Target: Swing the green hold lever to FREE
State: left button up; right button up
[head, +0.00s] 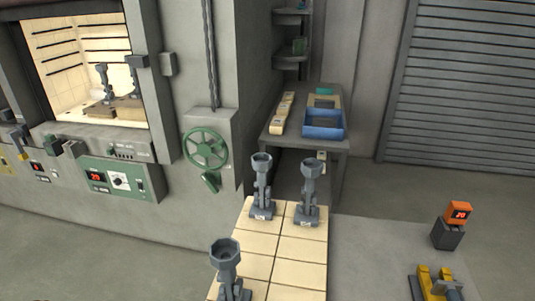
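A small green handle (211,182), which looks like the hold lever, sits on the grey furnace wall just below a green spoked handwheel (206,148). It slants down and shows no readable FREE marking at this size, so I cannot tell its setting. Neither of my grippers shows in the head view.
An open furnace chamber (85,50) at upper left holds grey shell parts. Below it is a green control panel (122,180). A tiled table (262,243) with several grey funnel-topped shells stands right of the wheel. A bench with a blue tray (323,133) is behind.

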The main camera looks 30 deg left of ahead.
aim_at(210, 182)
jog(key=u, duration=1.4)
jog(key=j+z, duration=0.25)
jog(key=j, duration=1.55)
jog(key=i+j+z, duration=0.1)
jog(key=i+j, duration=0.15)
jog(key=i+j+z, duration=0.1)
jog(key=j, duration=0.4)
jog(key=i+j+z, duration=0.15)
jog(key=i+j, duration=0.15)
jog(key=i+j+z, duration=0.1)
jog(key=j, duration=0.4)
jog(key=i+z, duration=0.2)
jog(key=i, duration=1)
jog(key=j, duration=0.1)
